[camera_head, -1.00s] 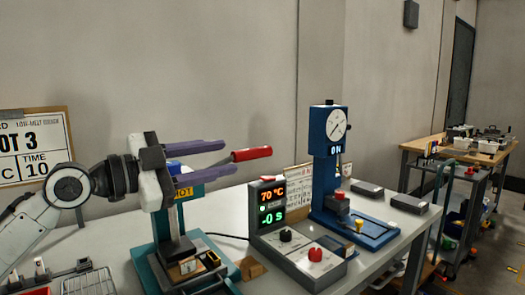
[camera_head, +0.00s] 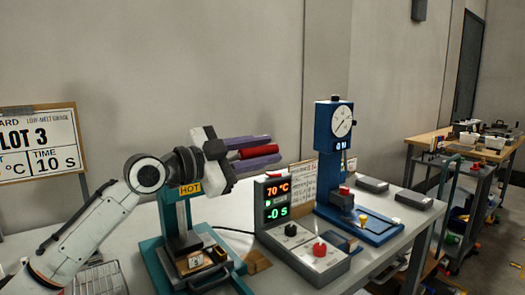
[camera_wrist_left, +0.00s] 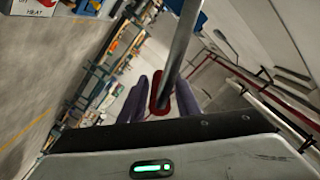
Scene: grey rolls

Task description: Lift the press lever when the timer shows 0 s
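The press (camera_head: 178,232) is teal, with a yellow HOT label, at the left of the bench. Its lever has a red handle (camera_head: 260,151). My left gripper (camera_head: 262,152) reaches over the press, its purple fingers above and below the red handle. The fingers look spread, as before; firm contact cannot be made out. The handle and its metal rod (camera_wrist_left: 185,45) also show between the fingers in the left wrist view. The timer box (camera_head: 277,205) reads 70 °C in orange and -0 S in green. My right gripper is out of view.
A blue press with a dial (camera_head: 341,121) stands right of the timer box, on the same bench. A red-button control box (camera_head: 319,250) sits in front. A sign board (camera_head: 40,145) stands at left. Dark flat boxes (camera_head: 412,199) lie at the bench's right.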

